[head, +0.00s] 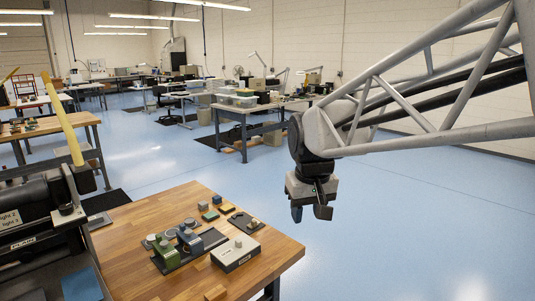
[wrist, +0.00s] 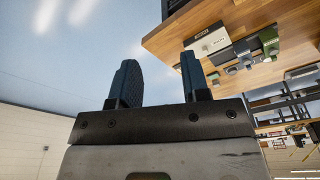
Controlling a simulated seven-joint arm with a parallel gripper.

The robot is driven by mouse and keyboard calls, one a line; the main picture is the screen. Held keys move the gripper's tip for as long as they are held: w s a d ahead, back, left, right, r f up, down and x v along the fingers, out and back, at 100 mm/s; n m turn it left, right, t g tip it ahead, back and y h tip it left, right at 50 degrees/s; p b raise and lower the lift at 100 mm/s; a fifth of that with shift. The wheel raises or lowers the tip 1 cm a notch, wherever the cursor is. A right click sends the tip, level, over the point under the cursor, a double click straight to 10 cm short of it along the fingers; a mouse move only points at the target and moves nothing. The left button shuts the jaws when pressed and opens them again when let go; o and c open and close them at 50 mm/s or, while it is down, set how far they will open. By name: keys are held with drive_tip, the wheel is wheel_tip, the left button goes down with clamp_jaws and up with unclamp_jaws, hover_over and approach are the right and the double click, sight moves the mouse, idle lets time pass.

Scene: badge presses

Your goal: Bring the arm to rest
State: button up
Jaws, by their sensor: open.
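My gripper (head: 310,212) hangs from the end of my grey truss arm, pointing down. In the head view it is to the right of the wooden table (head: 285,249) and appears above the blue floor. In the wrist view my gripper (wrist: 158,85) shows two dark blue fingers spread apart with nothing between them. It is open and empty. The table edge (wrist: 165,43) lies beyond the right finger in that view.
The table carries a green press (head: 165,253), a blue press (head: 190,241), a white box (head: 235,254) and several small blocks. A dark machine with a yellow lever (head: 62,120) stands at left. Open floor (head: 400,230) surrounds my gripper.

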drive_tip(key=s+d+f+m, duration=0.1)
drive_tip(key=s+d+f, duration=0.1)
drive_tip(key=s, duration=0.4)
drive_tip(key=s+d+f+m, duration=0.1)
drive_tip(key=s+d+f, duration=0.2)
drive_tip(key=s, duration=0.4)
drive_tip(key=s+d+f+m, duration=0.1)
drive_tip(key=s+d+f, duration=0.1)
drive_tip(key=s+d, duration=0.2)
drive_tip(key=s, duration=0.3)
drive_tip(key=shift+s+d+f+t, duration=0.25)
drive_tip(key=shift+d+t, duration=0.15)
